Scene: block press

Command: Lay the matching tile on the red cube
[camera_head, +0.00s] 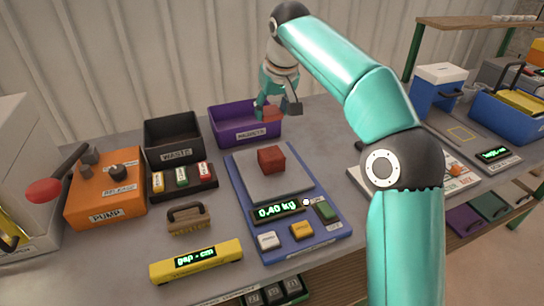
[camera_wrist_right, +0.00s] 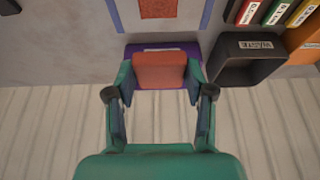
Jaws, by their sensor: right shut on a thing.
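The red cube (camera_head: 271,160) sits on the grey plate of the blue scale (camera_head: 240,205), whose display reads 0.40 kg. Its top also shows at the upper edge of the right wrist view (camera_wrist_right: 158,8). My right gripper (camera_head: 276,109) is above the purple bin, beyond the cube and higher than it. In the right wrist view it is shut on a flat red tile (camera_wrist_right: 160,72), held between the two fingertips. In the head view the tile is mostly hidden by the fingers. My left gripper is not in view.
The purple MAGNETS bin (camera_head: 246,134) stands behind the scale, and the black WASTE bin (camera_head: 172,150) is left of it. An orange pump box (camera_head: 103,205), a stamp (camera_head: 188,222) and a yellow gap display (camera_head: 196,264) are at left. My right arm covers the table right of the scale.

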